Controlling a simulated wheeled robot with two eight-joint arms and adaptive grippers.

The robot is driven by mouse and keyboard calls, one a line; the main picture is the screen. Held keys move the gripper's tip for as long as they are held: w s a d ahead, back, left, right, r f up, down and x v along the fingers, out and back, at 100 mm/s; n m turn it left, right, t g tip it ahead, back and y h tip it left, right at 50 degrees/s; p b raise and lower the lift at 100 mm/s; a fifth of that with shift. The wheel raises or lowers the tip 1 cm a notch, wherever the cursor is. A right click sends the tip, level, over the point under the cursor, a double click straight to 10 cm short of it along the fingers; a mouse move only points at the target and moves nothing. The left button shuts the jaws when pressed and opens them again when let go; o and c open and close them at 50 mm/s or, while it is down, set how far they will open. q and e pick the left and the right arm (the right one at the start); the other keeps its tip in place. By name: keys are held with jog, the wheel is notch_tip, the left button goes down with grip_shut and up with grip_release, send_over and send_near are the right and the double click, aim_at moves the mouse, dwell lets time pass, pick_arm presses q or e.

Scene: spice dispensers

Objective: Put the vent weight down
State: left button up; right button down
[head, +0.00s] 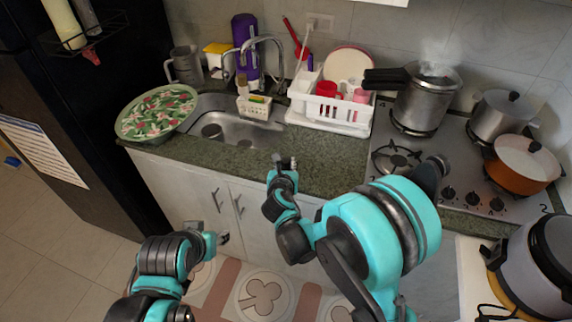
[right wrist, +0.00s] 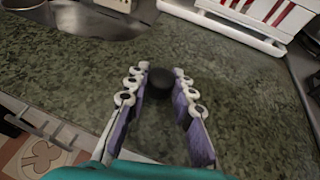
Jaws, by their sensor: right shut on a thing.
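My right gripper (head: 284,163) is over the front part of the green stone counter (head: 325,165). In the right wrist view its two fingers (right wrist: 157,84) are shut on a small black round vent weight (right wrist: 159,86), held between the tips. I cannot tell whether the weight touches the counter. The pressure cooker (head: 420,105) stands on the back left of the stove, with steam rising above its lid. My left gripper (head: 218,240) is low, in front of the cabinet doors, and too small to tell open from shut.
Bare counter surrounds the right gripper. A sink (head: 228,128) lies behind left, a white dish rack (head: 330,110) behind, and the stove (head: 395,158) to the right. A floral tray (head: 158,112) is at the left. A pot (head: 503,117) and an orange pan (head: 522,165) are on the stove.

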jog(key=shift+f, duration=0.2)
jog(key=c, duration=1.3)
grip_release()
jog(key=shift+r, duration=0.1)
